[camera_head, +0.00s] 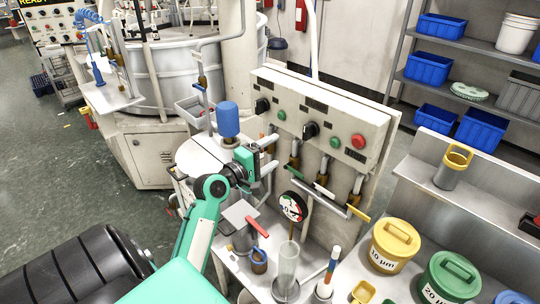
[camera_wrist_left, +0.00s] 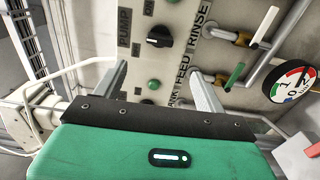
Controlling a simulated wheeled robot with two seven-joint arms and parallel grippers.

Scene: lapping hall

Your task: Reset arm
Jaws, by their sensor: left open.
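My left arm (camera_head: 200,226), teal and white, reaches up from the bottom of the head view. Its left gripper (camera_head: 272,156) is open and points at the lower left part of a beige control panel (camera_head: 322,98). In the left wrist view the two grey fingers (camera_wrist_left: 160,88) stand apart with nothing between them. The panel (camera_wrist_left: 185,14) fills the space beyond them, with a black knob (camera_wrist_left: 160,37) and green buttons. I cannot tell how close the fingertips are to the panel. My right gripper does not show.
Valve handles and pipes hang below the panel, beside a pressure gauge (camera_head: 292,207). A glass cylinder (camera_head: 286,270), yellow canister (camera_head: 394,246) and green canister (camera_head: 448,277) occupy the bench. Open floor (camera_head: 75,190) lies left.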

